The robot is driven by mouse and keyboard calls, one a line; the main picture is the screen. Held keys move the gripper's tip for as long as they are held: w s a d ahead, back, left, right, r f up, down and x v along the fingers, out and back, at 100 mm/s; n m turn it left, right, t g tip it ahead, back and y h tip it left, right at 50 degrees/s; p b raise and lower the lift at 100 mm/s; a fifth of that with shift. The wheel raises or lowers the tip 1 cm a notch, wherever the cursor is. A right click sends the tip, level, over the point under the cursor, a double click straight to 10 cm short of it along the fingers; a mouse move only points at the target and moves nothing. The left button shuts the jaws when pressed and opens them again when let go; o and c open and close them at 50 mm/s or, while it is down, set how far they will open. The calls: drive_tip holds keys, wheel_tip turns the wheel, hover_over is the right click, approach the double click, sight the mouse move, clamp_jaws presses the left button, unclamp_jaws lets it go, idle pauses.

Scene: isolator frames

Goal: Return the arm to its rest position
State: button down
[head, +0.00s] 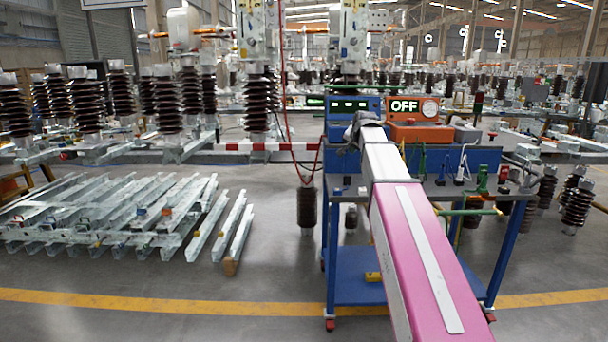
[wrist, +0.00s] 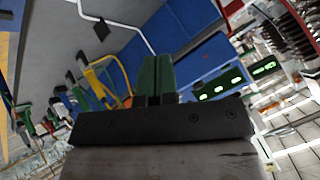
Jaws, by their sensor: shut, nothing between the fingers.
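My arm, white and pink, reaches forward from the lower right of the head view. Its end, my gripper (head: 366,130), is dark and small there, in front of the blue instruments on the cart. In the wrist view my gripper (wrist: 157,78) shows two green fingers side by side, shut with nothing between them. The wrist view is tilted, and the blue cart parts behind the fingers look slanted.
A blue wheeled cart (head: 353,262) stands ahead, bearing an orange box with an OFF display (head: 415,133) and a blue panel with green readouts (head: 352,104). Metal beams (head: 100,215) lie at left. A red-and-white barrier (head: 262,147) runs behind. Grey floor (head: 275,265) at front left is clear.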

drive_tip(key=s+f+n+g, duration=0.1)
drive_tip(key=s+f, duration=0.3)
drive_tip(key=f, duration=0.4)
drive_tip(key=s+f+n+g, duration=0.1)
drive_tip(key=s+f, duration=0.2)
drive_tip(key=f, duration=0.5)
drive_tip(key=s+f+n+g, duration=0.4)
drive_tip(key=s+f+g, duration=0.2)
drive_tip(key=s+f, duration=2)
drive_tip(key=shift+s+a+f+g+h, duration=0.15)
drive_tip(key=shift+s+f+g+h, duration=0.25)
drive_tip(key=shift+f, duration=0.2)
